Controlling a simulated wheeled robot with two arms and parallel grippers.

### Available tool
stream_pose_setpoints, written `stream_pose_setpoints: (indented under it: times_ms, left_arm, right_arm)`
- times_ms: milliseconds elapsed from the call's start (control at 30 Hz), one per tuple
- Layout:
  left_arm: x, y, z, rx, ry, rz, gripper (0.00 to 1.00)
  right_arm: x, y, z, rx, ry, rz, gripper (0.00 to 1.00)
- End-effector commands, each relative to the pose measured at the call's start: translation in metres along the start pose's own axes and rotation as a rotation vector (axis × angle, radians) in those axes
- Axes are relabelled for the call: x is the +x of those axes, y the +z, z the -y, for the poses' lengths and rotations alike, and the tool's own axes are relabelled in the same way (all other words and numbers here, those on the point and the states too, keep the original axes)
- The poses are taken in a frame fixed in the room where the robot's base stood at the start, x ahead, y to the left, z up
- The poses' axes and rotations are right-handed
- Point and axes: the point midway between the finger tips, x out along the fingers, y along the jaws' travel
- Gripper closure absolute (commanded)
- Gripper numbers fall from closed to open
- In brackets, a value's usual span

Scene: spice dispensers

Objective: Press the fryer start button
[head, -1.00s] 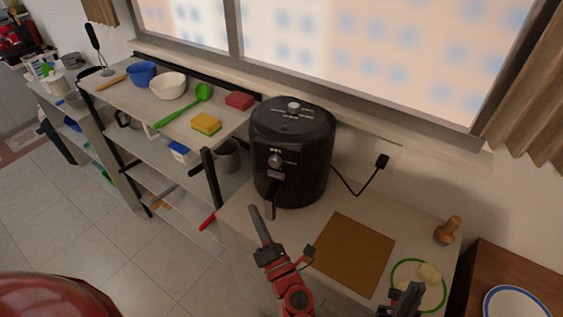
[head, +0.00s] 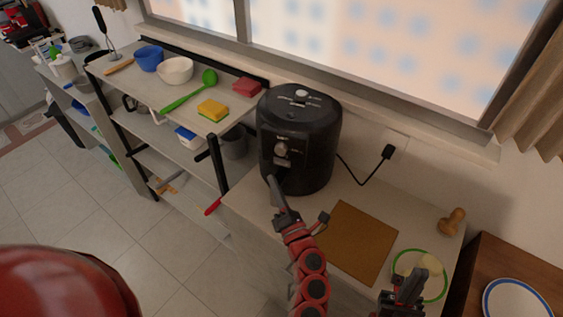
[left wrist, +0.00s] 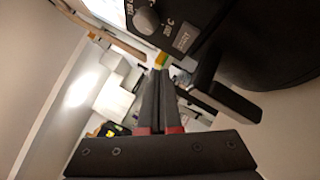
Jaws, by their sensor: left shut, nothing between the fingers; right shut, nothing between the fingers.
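The black air fryer (head: 300,140) stands upright at the back of the counter, its front panel and knob (head: 281,149) facing me. In the left wrist view, the knob (left wrist: 146,20) is at the top, with a small labelled rectangle (left wrist: 185,38), apparently the start button, beside it. The fryer's handle (left wrist: 228,97) juts out to the right. My left gripper (head: 271,179) is shut and empty, close in front of the fryer's lower front. Its fingers (left wrist: 160,78) point toward the panel, below the button; contact cannot be told. My right gripper (head: 412,276) is shut and empty near the green-rimmed plate.
A brown board (head: 357,243) lies right of my left arm. A green-rimmed plate (head: 398,264) and a wooden pestle-like object (head: 452,221) are farther right. A shelf with bowls (head: 175,70) and sponges stands left. The fryer's cord runs to the wall plug (head: 388,152).

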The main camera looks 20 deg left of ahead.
Motion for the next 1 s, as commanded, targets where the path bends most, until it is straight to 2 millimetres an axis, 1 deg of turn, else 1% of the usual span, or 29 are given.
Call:
stream_pose_setpoints:
  times_ms: [67,100,133,333,1000]
  left_arm:
    - [0.008,0.005,0.005,0.004,0.0,0.0,1.0]
    - [0.011,0.005,0.011,0.003,0.0,-0.002,1.0]
    - [0.013,0.006,0.013,0.002,-0.001,-0.002,1.0]
    - [0.023,0.015,0.019,0.001,-0.001,0.0,1.0]
    - [0.025,0.018,0.019,0.003,-0.002,0.001,1.0]
  right_arm:
    - [0.002,0.0,0.0,0.0,0.0,0.0,1.0]
    - [-0.006,0.001,0.0,0.0,0.0,0.0,1.0]
    - [-0.008,0.001,0.0,0.0,0.0,0.0,1.0]
    - [-0.013,0.002,0.001,0.0,0.0,0.0,1.0]
    - [-0.013,0.002,0.001,0.0,0.0,0.0,1.0]
